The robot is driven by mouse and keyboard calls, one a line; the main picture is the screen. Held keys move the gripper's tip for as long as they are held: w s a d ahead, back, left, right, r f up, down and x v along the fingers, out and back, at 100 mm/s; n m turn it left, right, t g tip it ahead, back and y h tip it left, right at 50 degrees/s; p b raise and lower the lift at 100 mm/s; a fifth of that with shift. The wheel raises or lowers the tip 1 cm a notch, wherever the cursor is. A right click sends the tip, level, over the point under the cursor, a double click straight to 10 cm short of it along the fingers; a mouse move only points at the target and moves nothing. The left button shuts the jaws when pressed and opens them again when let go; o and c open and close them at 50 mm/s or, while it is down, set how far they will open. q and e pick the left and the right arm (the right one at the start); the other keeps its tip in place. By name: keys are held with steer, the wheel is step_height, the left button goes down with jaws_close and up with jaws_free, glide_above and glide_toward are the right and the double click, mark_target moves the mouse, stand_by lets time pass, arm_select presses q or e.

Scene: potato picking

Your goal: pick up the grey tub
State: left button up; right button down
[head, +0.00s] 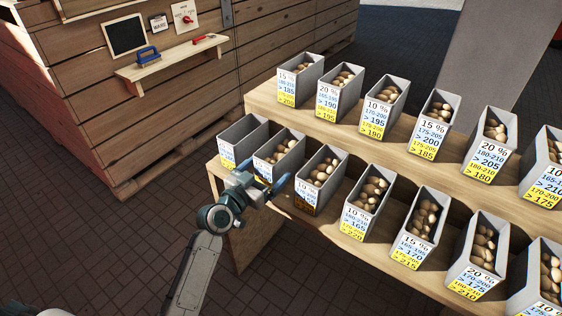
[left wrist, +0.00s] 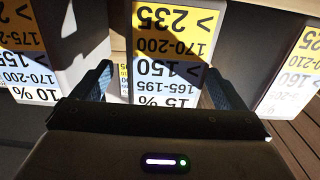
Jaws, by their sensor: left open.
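Several grey tubs with printed labels stand in two stepped rows on a wooden stand. My left gripper (head: 264,180) is open at the front of the second tub from the left in the lower row (head: 279,155), which holds potatoes. In the left wrist view the fingers of the left gripper (left wrist: 160,72) are spread to either side of this tub's label (left wrist: 168,50), which appears upside down. Nothing shows as gripped, and contact with the tub's sides cannot be told. The gripper hides part of the label in the head view. My right gripper is not in view.
The leftmost lower tub (head: 243,138) looks empty and stands close beside. A potato-filled tub (head: 321,177) stands on the other side. The wooden stand (head: 262,98) has an upper step behind. A wooden crate wall with a small shelf (head: 171,58) is at the back left. Paved floor lies front left.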

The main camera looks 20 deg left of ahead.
mark_target(275, 158)
arm_select(q)
steer(key=x, duration=0.2)
steer(key=p+x, duration=0.1)
steer(key=x, duration=0.1)
steer(key=shift+w+a+r, duration=0.15)
steer(key=shift+w+a, duration=0.05)
steer(key=shift+a, duration=0.05)
steer(key=shift+w+d, duration=0.2)
steer(key=shift+w, duration=0.2)
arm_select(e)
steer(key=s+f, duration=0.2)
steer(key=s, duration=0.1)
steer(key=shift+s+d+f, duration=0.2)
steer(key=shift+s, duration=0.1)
arm_select(q)
steer(key=c, duration=1.2)
steer(key=shift+o, duration=0.2)
steer(key=shift+r, duration=0.25)
step_height(275, 158, up, 9)
steer(key=p, duration=0.1)
steer(key=shift+r, duration=0.2)
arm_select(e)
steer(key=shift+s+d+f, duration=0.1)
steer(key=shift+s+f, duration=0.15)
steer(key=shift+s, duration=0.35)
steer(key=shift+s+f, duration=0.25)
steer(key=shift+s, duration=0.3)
